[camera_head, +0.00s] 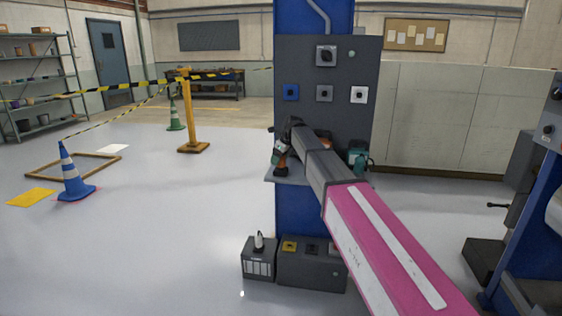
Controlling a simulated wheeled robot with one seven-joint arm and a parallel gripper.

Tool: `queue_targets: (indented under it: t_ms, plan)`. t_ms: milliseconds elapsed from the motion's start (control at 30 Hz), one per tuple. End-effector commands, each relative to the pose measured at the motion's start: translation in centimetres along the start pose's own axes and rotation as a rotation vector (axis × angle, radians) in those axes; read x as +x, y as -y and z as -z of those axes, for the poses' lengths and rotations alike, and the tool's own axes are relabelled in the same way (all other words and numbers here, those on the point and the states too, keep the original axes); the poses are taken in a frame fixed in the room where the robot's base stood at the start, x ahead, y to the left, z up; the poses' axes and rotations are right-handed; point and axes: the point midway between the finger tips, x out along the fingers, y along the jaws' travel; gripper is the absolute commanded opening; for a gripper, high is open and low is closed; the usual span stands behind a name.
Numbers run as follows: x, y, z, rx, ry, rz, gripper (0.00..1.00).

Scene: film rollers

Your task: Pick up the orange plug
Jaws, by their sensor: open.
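My arm reaches from the lower right to a grey panel (345,80) on a blue column. My gripper (284,140) is at the small grey shelf (300,181) below the panel, small and dark in this view. It appears open. An orange and dark object (281,163), likely the orange plug, stands on the shelf's left end just below the gripper. I cannot tell whether the fingers are around it or touching it. A second orange-brown patch shows behind my arm, mostly hidden. A teal plug-like object (358,158) is right of my arm, at the shelf's right end.
The panel carries blue (291,92), grey (324,93) and white (359,94) sockets. Grey boxes (312,274) stand on the floor below. Blue machinery (540,200) is at right. A blue cone (73,180) and barrier tape are left; the left floor is mostly open.

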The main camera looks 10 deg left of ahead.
Motion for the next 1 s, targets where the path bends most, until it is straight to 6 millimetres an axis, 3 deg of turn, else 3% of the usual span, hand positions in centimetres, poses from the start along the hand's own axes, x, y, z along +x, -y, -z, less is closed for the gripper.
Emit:
queue_targets:
  t_ms: [133,300,333,767,1000]
  plan:
    - [0.0,0.0,0.0,0.0,0.0,0.0,0.73]
    - [0.0,0.0,0.0,0.0,0.0,0.0,0.18]
    - [0.0,0.0,0.0,0.0,0.0,0.0,0.14]
    - [-0.7,0.0,-0.3,0.0,0.001,0.001,0.15]
    - [-3.9,0.1,-1.7,-0.001,0.002,0.002,0.15]
